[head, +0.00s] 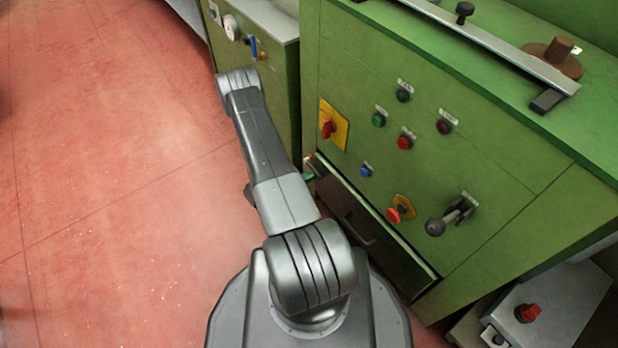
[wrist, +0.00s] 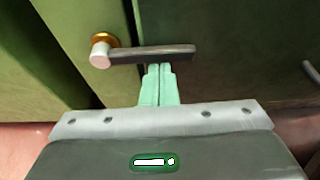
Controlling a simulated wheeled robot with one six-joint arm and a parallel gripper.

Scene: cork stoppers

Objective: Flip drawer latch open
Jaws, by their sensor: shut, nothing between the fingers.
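The latch (wrist: 165,53) in the wrist view is a dark grey bar lying roughly level, with a brass and whitish pivot (wrist: 101,52) at its left end. Its right end lies over the dark drawer front (wrist: 250,40). My gripper (wrist: 159,67) has mint-green fingers pressed together, empty, with their tips right at the lower edge of the bar. I cannot tell whether they touch it. In the head view the drawer front (head: 393,245) is a dark panel low on the green machine, and my arm hides most of the gripper and latch.
A drawer handle (head: 356,231) crosses the panel. Above are a yellow plate with a red switch (head: 328,127), several buttons, a red knob (head: 394,214) and a black-ball lever (head: 436,226). A second green cabinet (head: 262,70) stands behind my arm. The red floor at left is clear.

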